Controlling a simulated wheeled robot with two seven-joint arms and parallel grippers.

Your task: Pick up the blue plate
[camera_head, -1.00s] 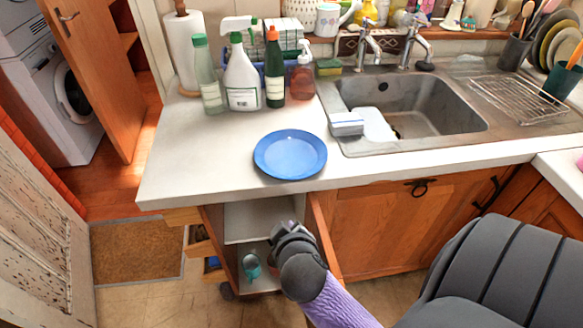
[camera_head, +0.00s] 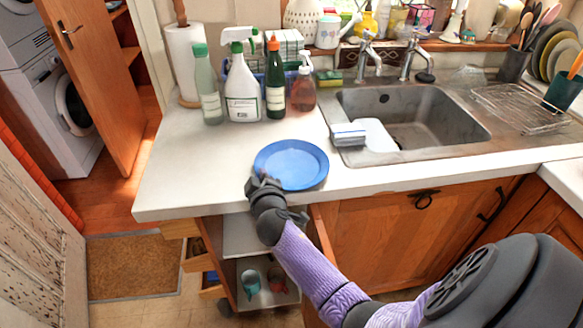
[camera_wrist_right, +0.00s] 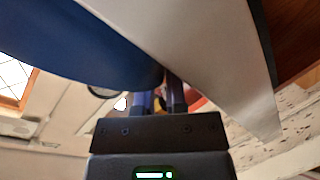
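The blue plate (camera_head: 291,163) is round and shallow and lies on the white counter near its front edge, left of the sink. My right gripper (camera_head: 263,186) is at the plate's front-left rim, at the counter's edge, and overlaps the rim in the head view. In the right wrist view the plate (camera_wrist_right: 75,45) fills the upper left, and the fingers (camera_wrist_right: 160,92) stand a narrow gap apart by its rim. Their tips are partly hidden, so I cannot tell whether they hold the rim. My left gripper is not in view.
Several bottles, among them a white spray bottle (camera_head: 242,90), stand behind the plate. The counter (camera_head: 185,170) left of the plate is clear. Below are open shelves with mugs (camera_head: 251,282).

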